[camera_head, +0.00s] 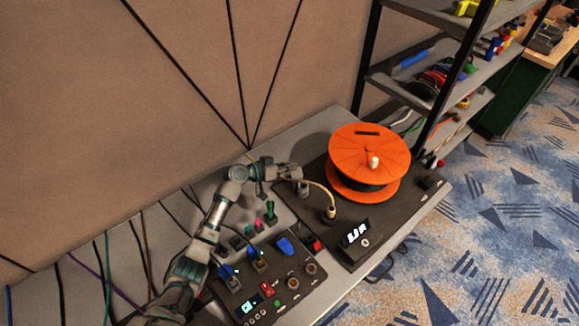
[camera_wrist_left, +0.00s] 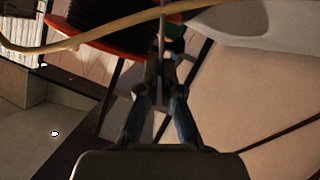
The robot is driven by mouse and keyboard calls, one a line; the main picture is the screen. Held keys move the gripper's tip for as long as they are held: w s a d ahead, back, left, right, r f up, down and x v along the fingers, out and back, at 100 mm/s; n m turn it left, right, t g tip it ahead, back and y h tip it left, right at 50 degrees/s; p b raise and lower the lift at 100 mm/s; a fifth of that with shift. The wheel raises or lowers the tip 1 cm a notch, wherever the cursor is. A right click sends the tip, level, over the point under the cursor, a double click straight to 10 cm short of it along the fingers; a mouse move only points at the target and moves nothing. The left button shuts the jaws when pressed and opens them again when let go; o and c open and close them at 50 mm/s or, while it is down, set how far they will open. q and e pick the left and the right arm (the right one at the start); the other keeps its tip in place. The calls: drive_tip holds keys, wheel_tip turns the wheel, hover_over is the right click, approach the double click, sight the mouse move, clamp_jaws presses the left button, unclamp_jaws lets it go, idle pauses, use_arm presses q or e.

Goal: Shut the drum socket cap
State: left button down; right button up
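The orange cable drum (camera_head: 370,150) stands on a dark panel on the bench; its orange rim (camera_wrist_left: 90,35) and dark winding show at the top of the left wrist view. I cannot make out a socket cap on it. My left gripper (camera_head: 294,172) is just left of the drum, above the panel. In the wrist view its fingers (camera_wrist_left: 161,68) converge to a narrow gap, with a thin grey upright thing beyond the tips; whether they grip it is unclear. A pale cable (camera_head: 322,190) arches from beside the gripper to a plug (camera_head: 329,213) on the panel. My right gripper is not seen.
A control box (camera_head: 268,285) with switches and knobs sits front left of the drum. A black display unit (camera_head: 356,235) stands in front of the drum. Shelving (camera_head: 425,75) rises behind right.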

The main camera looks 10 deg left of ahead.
use_arm(q)
drive_tip(key=shift+a+f, duration=0.1)
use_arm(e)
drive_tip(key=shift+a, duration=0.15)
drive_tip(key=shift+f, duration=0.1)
use_arm(q)
drive_tip(key=shift+s+d, duration=0.15)
drive_tip(key=shift+d, duration=0.15)
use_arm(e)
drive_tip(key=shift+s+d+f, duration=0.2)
use_arm(q)
drive_tip(key=shift+m+y, duration=0.3)
drive_tip(key=shift+s+d+r, duration=0.1)
drive_tip(key=shift+d+r, duration=0.05)
drive_tip(key=shift+r, duration=0.05)
drive_tip(key=shift+s+d+m+p, duration=0.1)
drive_tip(key=shift+s+m+p, duration=0.05)
drive_tip(key=shift+m+p, duration=0.2)
drive_tip(key=shift+s+d+f+m+t+y+p, duration=0.1)
drive_tip(key=shift+s+d+m+t+y+p, duration=0.5)
drive_tip(key=shift+m, duration=0.3)
drive_tip(key=shift+s+d+m+t+y+p, duration=0.4)
drive_tip(key=shift+d+m+y+p, duration=0.25)
drive_tip(key=shift+m, duration=0.2)
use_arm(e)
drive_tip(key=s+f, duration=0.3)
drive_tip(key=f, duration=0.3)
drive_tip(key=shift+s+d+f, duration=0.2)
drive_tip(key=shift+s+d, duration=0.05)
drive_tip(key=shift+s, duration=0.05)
